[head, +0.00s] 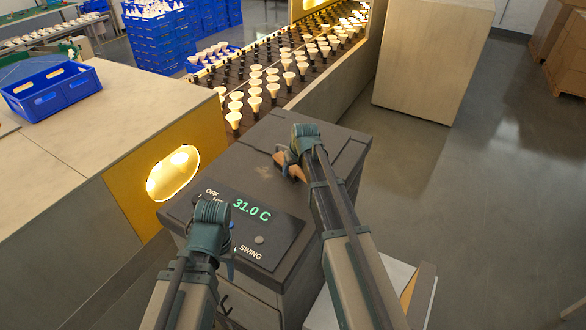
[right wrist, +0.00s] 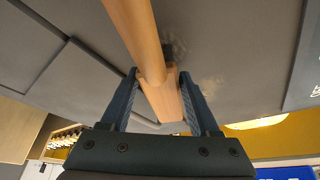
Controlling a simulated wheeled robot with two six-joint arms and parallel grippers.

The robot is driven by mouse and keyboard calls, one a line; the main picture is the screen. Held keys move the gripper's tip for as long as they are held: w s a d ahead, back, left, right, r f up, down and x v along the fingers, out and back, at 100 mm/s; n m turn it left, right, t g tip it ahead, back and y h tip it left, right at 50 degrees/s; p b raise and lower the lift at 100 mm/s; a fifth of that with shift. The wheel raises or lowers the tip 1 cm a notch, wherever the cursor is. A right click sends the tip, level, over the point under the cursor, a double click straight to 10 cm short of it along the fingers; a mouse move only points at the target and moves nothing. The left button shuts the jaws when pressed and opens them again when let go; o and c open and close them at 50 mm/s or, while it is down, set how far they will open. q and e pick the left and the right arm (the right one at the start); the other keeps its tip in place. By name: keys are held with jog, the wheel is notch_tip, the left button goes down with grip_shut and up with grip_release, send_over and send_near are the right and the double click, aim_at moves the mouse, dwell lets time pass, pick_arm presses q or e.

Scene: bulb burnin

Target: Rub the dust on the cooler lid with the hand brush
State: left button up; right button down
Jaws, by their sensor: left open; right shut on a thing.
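The cooler (head: 330,135) is a dark grey cabinet with a flat lid on top and a display reading 31.0 C. My right gripper (head: 286,158) is over the lid, shut on the wooden hand brush (head: 291,170). In the right wrist view the brush (right wrist: 150,50) runs between both fingers, close to the lid surface; whether its bristles touch cannot be told. A faint pale dust patch (right wrist: 208,88) shows beside the brush head. My left gripper (head: 212,225) is over the panel's left end, open and empty; its fingers are mostly hidden.
A conveyor (head: 262,75) with several rows of pale bulbs runs behind the cooler. A yellow panel with a lit oval opening (head: 125,195) stands to the left. A blue crate (head: 52,88) sits on the left counter.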

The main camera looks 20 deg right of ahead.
jog(key=shift+s+a+f, duration=0.1)
jog(key=shift+s+a, duration=0.7)
jog(key=shift+s, duration=0.05)
jog(key=shift+s+a, duration=0.1)
jog(key=shift+a, duration=0.05)
jog(key=shift+s+a, duration=1.25)
jog(key=shift+a, duration=0.15)
